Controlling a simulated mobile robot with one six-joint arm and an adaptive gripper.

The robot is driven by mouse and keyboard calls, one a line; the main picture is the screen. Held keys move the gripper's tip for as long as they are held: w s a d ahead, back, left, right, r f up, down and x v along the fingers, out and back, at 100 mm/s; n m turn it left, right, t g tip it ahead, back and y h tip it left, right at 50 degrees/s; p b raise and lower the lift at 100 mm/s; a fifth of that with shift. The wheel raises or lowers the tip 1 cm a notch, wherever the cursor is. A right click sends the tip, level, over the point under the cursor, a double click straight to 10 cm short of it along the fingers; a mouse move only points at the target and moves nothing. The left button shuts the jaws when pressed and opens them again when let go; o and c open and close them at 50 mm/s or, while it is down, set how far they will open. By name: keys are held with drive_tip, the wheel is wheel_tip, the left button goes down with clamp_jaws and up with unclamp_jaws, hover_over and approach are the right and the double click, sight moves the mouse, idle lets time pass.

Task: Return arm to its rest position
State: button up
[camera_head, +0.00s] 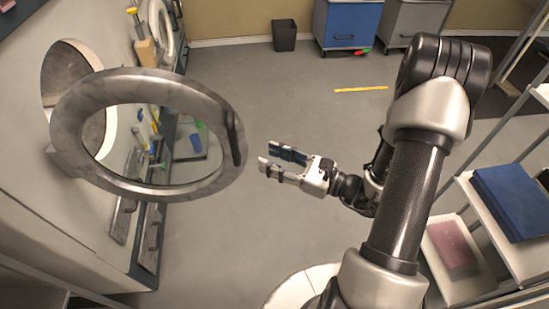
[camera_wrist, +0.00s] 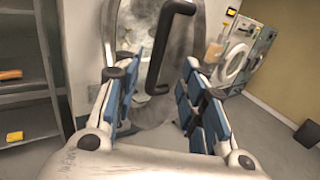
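My gripper (camera_head: 281,164) is open and empty in the head view, held above the grey floor in the middle. In the wrist view, the blue-padded fingers of my gripper (camera_wrist: 157,95) stand wide apart. The arm comes from the bottom right, bends high up and points left. A round metal door (camera_head: 75,105) with a dark handle (camera_head: 236,138) stands swung out to the left of the gripper. In the wrist view the handle (camera_wrist: 172,45) appears ahead, between and beyond the fingers. The gripper and handle are apart.
A wall of machines with a round opening (camera_head: 62,72) lies on the left. A shelf with a blue box (camera_head: 512,200) and a pink item (camera_head: 451,243) stands close on the right. A bin (camera_head: 284,35) and blue cabinet (camera_head: 350,24) are at the back. Open floor (camera_head: 300,90) lies between.

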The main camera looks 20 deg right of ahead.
drive_tip(key=s+a+r+n+g, duration=0.4)
drive_tip(key=s+a+n+g, duration=0.3)
drive_tip(key=n, duration=0.1)
drive_tip(key=s+a+r+n+g, duration=0.4)
drive_tip(key=s+a+n+g, duration=0.2)
drive_tip(key=s+n+g, duration=0.15)
drive_tip(key=s+d+r+n+t+h, duration=0.4)
drive_tip(key=d+n+h, duration=0.5)
drive_tip(key=n+h, duration=0.3)
drive_tip(key=shift+s+d+r+t, duration=0.15)
drive_tip(key=shift+r+t, duration=0.75)
drive_tip(key=shift+t, duration=0.05)
drive_tip(key=shift+c, duration=0.6)
